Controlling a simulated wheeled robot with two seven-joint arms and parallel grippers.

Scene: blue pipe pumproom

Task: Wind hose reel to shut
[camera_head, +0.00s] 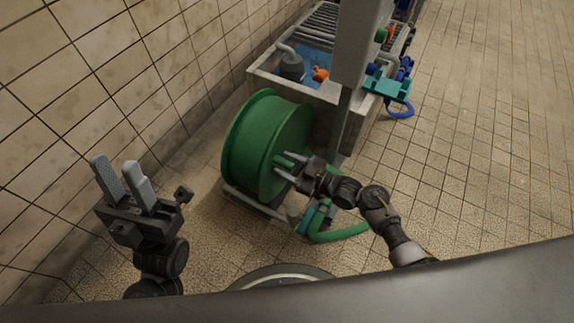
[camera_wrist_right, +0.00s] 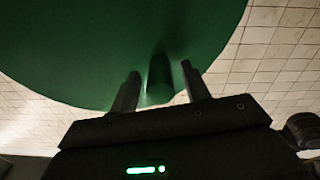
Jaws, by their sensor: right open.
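The green hose reel (camera_head: 254,140) stands on a low frame on the floor at the middle of the head view. Its flat side fills the top of the right wrist view (camera_wrist_right: 90,45). A green crank handle (camera_wrist_right: 159,78) sticks out from that side. My right gripper (camera_wrist_right: 160,80) is open, with one finger on each side of the handle and a gap on both sides. In the head view my right gripper (camera_head: 282,165) is at the reel's right face. My left gripper (camera_head: 114,162) is raised at the left, its fingers apart and empty.
A green hose (camera_head: 340,236) curves on the floor right of the reel. Behind stands a water basin (camera_head: 262,82) with an orange thing in it, beside a grey post (camera_head: 360,45). A tiled wall (camera_head: 60,60) bounds the left. Open floor lies right.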

